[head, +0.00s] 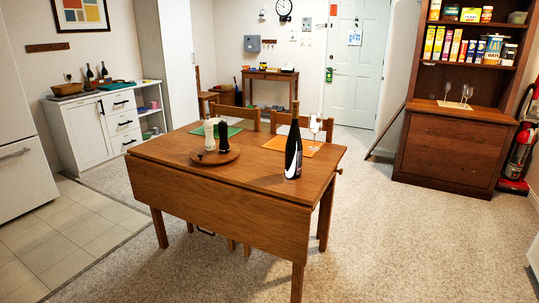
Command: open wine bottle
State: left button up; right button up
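A dark wine bottle (293,150) with a white label patch stands upright near the right end of the wooden drop-leaf table (262,178). The top of its neck is too small to tell whether a cork or cap is in it. Two more dark bottles (97,73) stand on the white cabinet's counter at the far left. No corkscrew can be made out. Neither of my grippers is in view.
A round wooden board (229,156) with a white and a dark mill stands left of the bottle. Wine glasses (316,128) stand behind it. Chairs (302,122) are at the table's far side. A brown hutch (447,146) stands right. Carpet in front is clear.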

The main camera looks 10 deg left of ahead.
aim_at(294, 147)
jog(key=u, duration=0.35)
jog(key=k, duration=0.4)
jog(key=z, duration=0.95)
jog(key=i, duration=2.35)
jog(key=u, duration=0.8)
